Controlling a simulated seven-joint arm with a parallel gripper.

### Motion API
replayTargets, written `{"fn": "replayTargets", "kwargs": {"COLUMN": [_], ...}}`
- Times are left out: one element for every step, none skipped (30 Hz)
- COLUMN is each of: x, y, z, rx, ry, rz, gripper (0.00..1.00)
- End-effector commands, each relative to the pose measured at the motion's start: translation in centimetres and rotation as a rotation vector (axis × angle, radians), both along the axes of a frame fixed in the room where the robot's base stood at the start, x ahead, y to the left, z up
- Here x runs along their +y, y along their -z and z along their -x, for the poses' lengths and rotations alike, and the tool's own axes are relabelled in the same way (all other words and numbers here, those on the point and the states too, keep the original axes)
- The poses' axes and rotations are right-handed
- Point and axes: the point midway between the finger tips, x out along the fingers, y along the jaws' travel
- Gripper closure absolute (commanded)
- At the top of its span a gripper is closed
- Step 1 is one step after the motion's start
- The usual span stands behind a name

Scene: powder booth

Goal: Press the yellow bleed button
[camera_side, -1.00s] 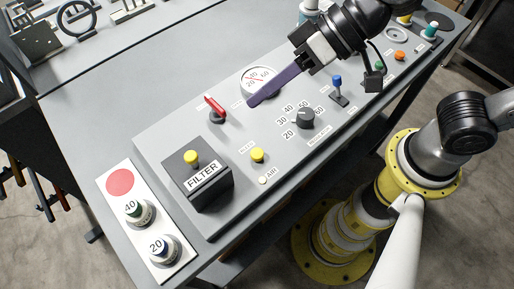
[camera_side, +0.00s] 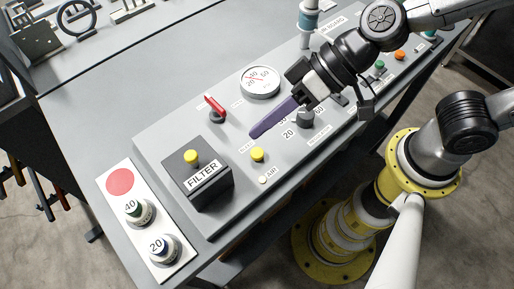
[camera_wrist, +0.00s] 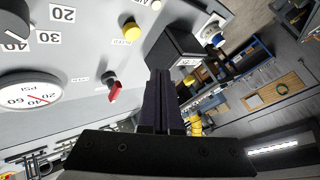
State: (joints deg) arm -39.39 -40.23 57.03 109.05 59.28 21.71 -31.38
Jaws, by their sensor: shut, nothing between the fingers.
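The yellow bleed button (camera_side: 257,154) stands on the sloped grey control panel (camera_side: 222,226), to the right of the black FILTER box (camera_side: 210,187). It also shows in the wrist view (camera_wrist: 131,33), with a "BLEED" label beside it. My gripper (camera_side: 253,135) has long purple fingers, shut with nothing between them. In the side view the fingertips appear just above the button, near its label; they look apart from it. In the wrist view the fingers (camera_wrist: 164,80) point toward the FILTER box, with the button to their upper left.
A second yellow button (camera_side: 191,157) tops the FILTER box. A red lever (camera_side: 215,106), a pressure gauge (camera_side: 260,81) and a black dial (camera_side: 305,118) surround my fingers. A white plate (camera_side: 118,206) with a red disc and two numbered knobs lies at the left.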

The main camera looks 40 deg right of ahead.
Motion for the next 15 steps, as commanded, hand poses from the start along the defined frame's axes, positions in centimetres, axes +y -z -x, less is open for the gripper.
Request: {"fn": "replayTargets", "kwargs": {"x": [0.0,0.0,0.0,0.0,0.0,0.0,0.0,0.0,0.0,0.0,0.0,0.0,0.0,0.0,0.0], "y": [0.7,1.1,1.7,2.0,2.4,2.7,3.0,3.3,3.7,3.9,4.0,4.2,4.4,4.6,4.7], "z": [0.0,0.0,0.0,0.0,0.0,0.0,0.0,0.0,0.0,0.0,0.0,0.0,0.0,0.0,0.0], "rx": [0.0,0.0,0.001,0.0,0.0,-0.001,-0.001,-0.001,0.0,-0.001,-0.001,-0.002,-0.001,-0.001,-0.001], "ry": [0.001,0.001,0.001,0.001,0.0,0.001,0.0,0.0,0.0,0.0,0.0,0.0,0.001,0.0,0.0], "rz": [-0.001,0.001,0.0,0.001,0.0,0.0,-0.001,-0.001,0.0,-0.001,-0.001,-0.001,0.0,0.0,0.0], "gripper": [1.0,1.0,1.0,1.0,1.0,1.0,1.0,1.0,1.0,1.0,1.0,1.0,1.0,1.0,1.0]}}
